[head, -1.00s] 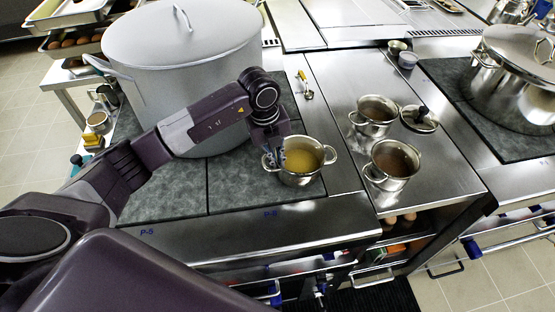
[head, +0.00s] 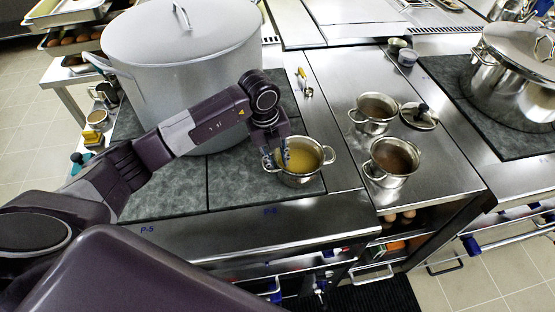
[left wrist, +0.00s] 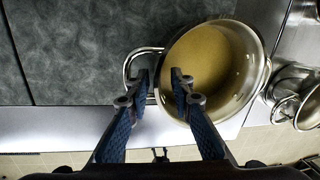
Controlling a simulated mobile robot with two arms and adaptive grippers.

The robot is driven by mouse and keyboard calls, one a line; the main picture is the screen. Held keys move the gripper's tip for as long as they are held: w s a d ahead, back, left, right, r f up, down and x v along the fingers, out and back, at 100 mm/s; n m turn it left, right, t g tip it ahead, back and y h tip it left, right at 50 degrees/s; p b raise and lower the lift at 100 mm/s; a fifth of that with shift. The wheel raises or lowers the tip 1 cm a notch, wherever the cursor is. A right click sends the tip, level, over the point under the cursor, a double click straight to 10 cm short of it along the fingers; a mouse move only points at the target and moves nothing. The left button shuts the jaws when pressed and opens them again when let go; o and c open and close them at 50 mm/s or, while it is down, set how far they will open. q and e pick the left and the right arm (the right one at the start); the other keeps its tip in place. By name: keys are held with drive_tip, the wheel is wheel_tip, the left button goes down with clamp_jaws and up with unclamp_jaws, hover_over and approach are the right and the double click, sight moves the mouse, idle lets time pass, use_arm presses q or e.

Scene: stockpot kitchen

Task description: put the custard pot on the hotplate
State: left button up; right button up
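The custard pot (head: 300,175), a small steel pot with two loop handles and yellow contents, stands on the front right part of the dark grey hotplate surface (head: 235,185). It also shows in the left wrist view (left wrist: 255,85). My left gripper (head: 276,157) is at the pot's left side. In the left wrist view my left gripper (left wrist: 160,88) is open, one finger over the left handle and the other over the pot's inside. I cannot tell whether the fingers touch the pot. My right gripper is not in view.
A large lidded stockpot (head: 185,75) stands behind my left arm. Two small pots with brown contents, the front one (head: 392,170) and the rear one (head: 372,122), stand on the steel counter beside a lid (head: 419,118). A big steel pot (head: 510,85) stands at right.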

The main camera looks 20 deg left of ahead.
use_arm(q)
drive_tip(key=shift+r, duration=0.35)
wheel_tip(320, 180, up, 11)
drive_tip(key=s+a+b, duration=0.1)
drive_tip(key=b, duration=0.3)
drive_tip(key=shift+s+a+r, duration=0.15)
drive_tip(key=shift+s+r, duration=0.05)
drive_tip(key=shift+s, duration=0.1)
